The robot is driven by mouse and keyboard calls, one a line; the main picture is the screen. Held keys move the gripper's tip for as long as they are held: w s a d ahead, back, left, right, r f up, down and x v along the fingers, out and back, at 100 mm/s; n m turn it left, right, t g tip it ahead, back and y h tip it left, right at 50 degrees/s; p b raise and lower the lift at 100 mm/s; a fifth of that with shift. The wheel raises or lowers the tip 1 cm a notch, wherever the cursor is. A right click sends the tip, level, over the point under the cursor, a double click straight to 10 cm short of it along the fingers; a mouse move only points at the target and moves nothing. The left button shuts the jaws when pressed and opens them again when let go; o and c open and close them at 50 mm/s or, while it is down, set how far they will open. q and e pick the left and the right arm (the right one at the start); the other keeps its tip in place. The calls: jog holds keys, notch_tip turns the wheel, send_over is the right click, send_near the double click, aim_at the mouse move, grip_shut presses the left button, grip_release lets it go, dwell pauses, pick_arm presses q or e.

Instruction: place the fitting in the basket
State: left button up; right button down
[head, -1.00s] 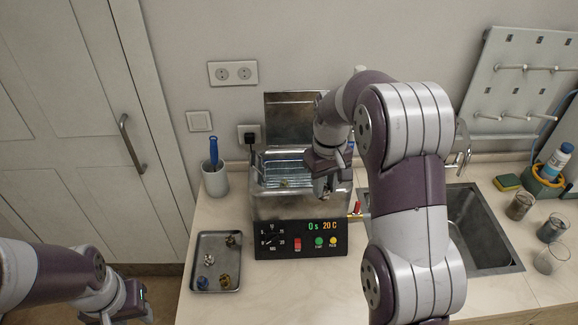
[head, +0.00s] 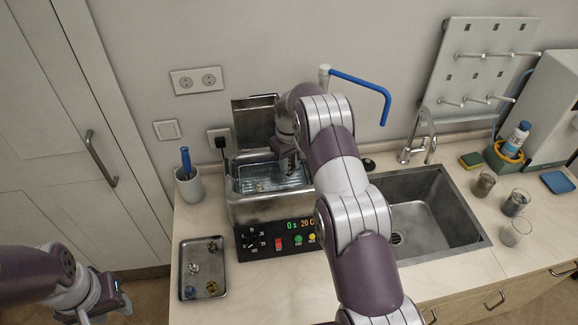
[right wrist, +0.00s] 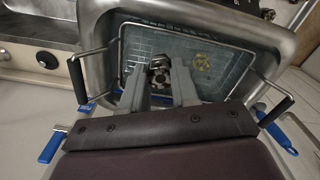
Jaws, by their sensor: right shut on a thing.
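The wire basket (head: 245,180) sits inside the steel ultrasonic bath (head: 262,210); in the right wrist view its rim (right wrist: 122,55) and two black handles show. My right gripper (head: 289,166) is over the right part of the basket. In the right wrist view the gripper (right wrist: 165,82) is shut on a small metallic fitting (right wrist: 158,66), held between its fingertips above the basket mesh. The fitting is hidden in the head view. A brass-coloured piece (right wrist: 203,60) lies in the basket. My left gripper (head: 118,303) is at the lower left, its fingers unclear.
A metal tray (head: 184,280) with several small fittings stands left of the bath. The bath's lid (head: 255,122) stands open behind. A cup with a blue-handled tool (head: 189,185) is at the left, a sink (head: 425,215) and tap at the right, beakers (head: 515,203) beyond.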

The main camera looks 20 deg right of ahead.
aim_at(290, 174)
jog(key=f+p, duration=0.2)
jog(key=f, duration=0.1)
jog(key=shift+s+f, duration=0.1)
jog(key=shift+s, duration=0.2)
jog(key=shift+w+f, duration=0.25)
jog(key=shift+f, duration=0.05)
jog(key=shift+s+f+b, duration=0.15)
jog(key=shift+f+b, duration=0.1)
jog(key=shift+b, duration=0.35)
jog(key=shift+f, duration=0.2)
jog(key=c, duration=0.9)
grip_release()
pick_arm(q)
jog(key=shift+s+r, duration=0.1)
jog(key=shift+r, duration=0.55)
pick_arm(e)
jog(key=shift+o, duration=0.2)
jog(key=shift+r, duration=0.1)
